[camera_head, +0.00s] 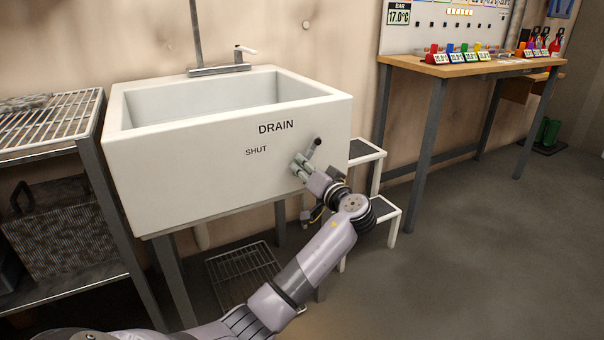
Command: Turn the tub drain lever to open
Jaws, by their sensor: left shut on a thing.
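The white tub (180,170) stands against the wall, with "DRAIN" and "SHUT" printed in black on its front. The drain lever (314,146) is on the right part of that front, right of the lettering. Its dark knob points up and slightly right; its lower part is hidden by my fingers. My left gripper (302,164) is at the tub front, shut on the lever below the knob. Any lettering behind my gripper is hidden. My right gripper is not in view.
A white step stool (388,218) stands right of the tub, close behind my left wrist. A wire-topped rack (50,115) stands at the left. A wooden workbench (470,68) with coloured items is at the back right. The floor at the right is clear.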

